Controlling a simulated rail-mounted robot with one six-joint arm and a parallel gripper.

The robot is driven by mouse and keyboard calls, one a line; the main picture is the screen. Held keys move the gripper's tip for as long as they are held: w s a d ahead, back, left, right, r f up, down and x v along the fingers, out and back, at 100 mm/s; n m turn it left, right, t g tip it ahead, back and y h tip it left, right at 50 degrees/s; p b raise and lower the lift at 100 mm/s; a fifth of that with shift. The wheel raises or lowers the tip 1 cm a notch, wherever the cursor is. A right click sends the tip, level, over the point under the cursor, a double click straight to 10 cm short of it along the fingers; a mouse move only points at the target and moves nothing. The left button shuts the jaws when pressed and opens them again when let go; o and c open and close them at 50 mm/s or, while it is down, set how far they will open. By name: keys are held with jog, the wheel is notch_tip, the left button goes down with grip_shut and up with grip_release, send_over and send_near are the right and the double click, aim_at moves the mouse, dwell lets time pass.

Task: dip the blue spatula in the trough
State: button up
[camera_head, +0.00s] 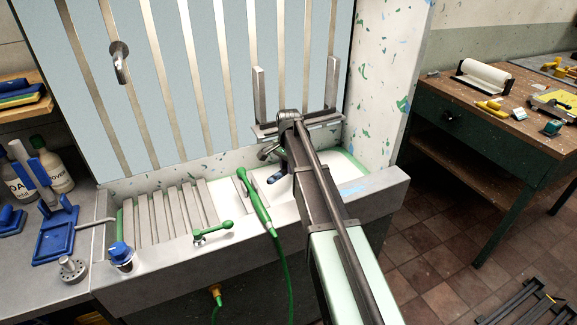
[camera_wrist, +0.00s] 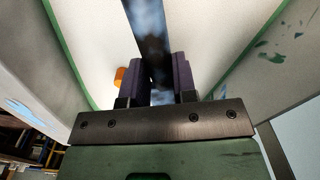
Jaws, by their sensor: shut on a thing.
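The trough (camera_head: 168,262) is a grey basin with a pale inside below the slatted screen; its pale walls and green edges fill much of the wrist view (camera_wrist: 95,60). My gripper (camera_wrist: 159,62) is shut on the blue spatula (camera_wrist: 150,25), a dark strip with blue patches running between its fingers and out of the top of the wrist view. In the head view my arm reaches over the right part of the trough, and a small dark blue piece (camera_head: 277,173) shows beside it. I cannot tell whether the spatula touches the trough's contents.
A slatted screen (camera_head: 190,75) stands behind the trough. A slatted rack (camera_head: 165,215), a green sprayer with hose (camera_head: 257,207) and a green-handled tap (camera_head: 212,232) are left of my arm. Bottles (camera_head: 52,165) and a blue stand (camera_head: 55,235) are far left. A workbench (camera_head: 450,140) stands right.

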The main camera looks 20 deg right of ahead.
aim_at(288, 190)
notch_tip(288, 190, down, 9)
jog(key=b, duration=0.8)
jog(key=shift+f, duration=0.15)
jog(key=shift+w, duration=0.5)
jog(key=shift+s, duration=0.5)
jog(key=shift+w, duration=0.1)
jog(key=shift+w, duration=0.4)
